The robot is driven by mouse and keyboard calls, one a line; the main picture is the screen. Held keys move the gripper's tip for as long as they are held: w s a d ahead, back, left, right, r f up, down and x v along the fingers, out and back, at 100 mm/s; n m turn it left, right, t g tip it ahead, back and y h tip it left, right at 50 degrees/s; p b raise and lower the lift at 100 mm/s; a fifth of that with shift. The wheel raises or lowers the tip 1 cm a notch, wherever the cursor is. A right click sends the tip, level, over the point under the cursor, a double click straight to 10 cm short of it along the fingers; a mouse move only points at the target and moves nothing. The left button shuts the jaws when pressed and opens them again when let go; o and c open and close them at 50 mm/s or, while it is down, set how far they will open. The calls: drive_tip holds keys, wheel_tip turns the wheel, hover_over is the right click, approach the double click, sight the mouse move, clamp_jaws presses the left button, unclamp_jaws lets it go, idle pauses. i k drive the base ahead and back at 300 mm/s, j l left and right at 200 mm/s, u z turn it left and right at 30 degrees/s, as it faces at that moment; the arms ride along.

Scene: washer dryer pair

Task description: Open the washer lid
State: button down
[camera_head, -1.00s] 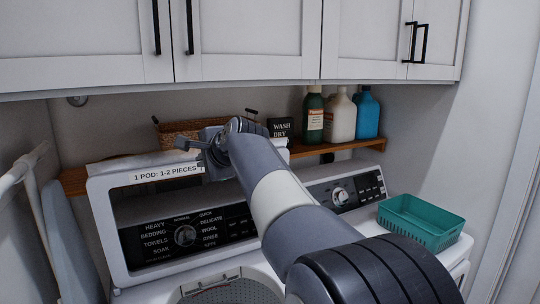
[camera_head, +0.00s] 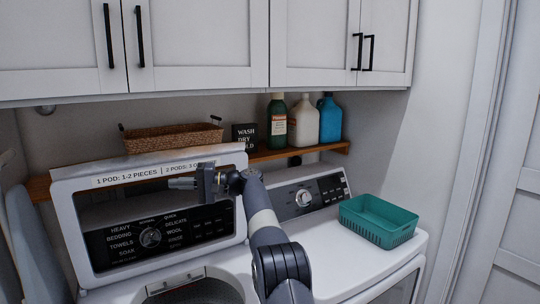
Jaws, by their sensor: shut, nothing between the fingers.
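The washer lid (camera_head: 66,225) stands raised, tilted back against the washer's control panel (camera_head: 150,237), which shows through its window. A label strip runs along the lid's top edge. Below the lid, the washer's tub opening (camera_head: 200,292) is uncovered, with its lower part cut off by the frame. My gripper (camera_head: 172,184) is shut and empty, pointing left in front of the lid's upper part. I cannot tell whether it touches the lid. My arm hides part of the lid's right side.
The dryer (camera_head: 350,262) stands to the right with a teal basket (camera_head: 379,215) on top. A wooden shelf (camera_head: 300,152) behind holds a wicker basket (camera_head: 172,138), a small dark sign (camera_head: 244,136) and three bottles (camera_head: 304,122). White cabinets (camera_head: 200,45) hang above.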

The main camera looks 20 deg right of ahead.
sight(123, 218)
drive_tip(key=i+l+z, duration=0.1)
drive_tip(key=l+z, duration=0.3)
drive_tip(key=i+l+z, duration=0.1)
drive_tip(key=z, duration=0.3)
drive_tip(key=i+l+z, duration=0.15)
drive_tip(key=z, duration=0.25)
drive_tip(key=i+l+u, duration=0.4)
drive_tip(key=l, duration=0.2)
drive_tip(key=i+l+u, duration=0.15)
drive_tip(key=u, duration=0.2)
drive_tip(key=i+l+u, duration=0.1)
drive_tip(key=u, duration=0.25)
drive_tip(key=i+l+u, duration=0.1)
drive_tip(key=l+u, duration=0.25)
